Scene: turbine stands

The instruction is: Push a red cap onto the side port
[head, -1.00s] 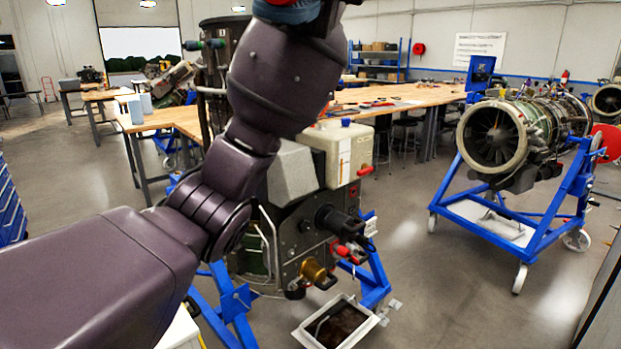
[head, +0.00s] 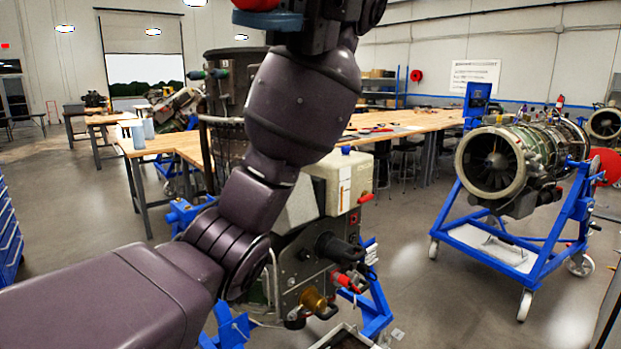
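My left arm comes in from the left and rises across the middle of the head view to the top edge. Its fingertips are outside the picture. A red rounded piece (head: 256,4) above a blue disc (head: 268,20) shows at the top edge beside my wrist; I cannot tell whether it is a cap or whether it is held. Behind the arm stands a turbine unit (head: 343,180) with a beige box on it. Its lower side has a black round fitting (head: 335,246), a red piece (head: 345,281) and a brass fitting (head: 315,301). My arm hides part of the unit. My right gripper is not in view.
A second turbine (head: 500,160) sits on a blue wheeled stand (head: 545,255) at the right. A long wooden bench (head: 420,121) runs behind. A tray (head: 345,338) lies at the bottom edge. The floor between the two stands is clear.

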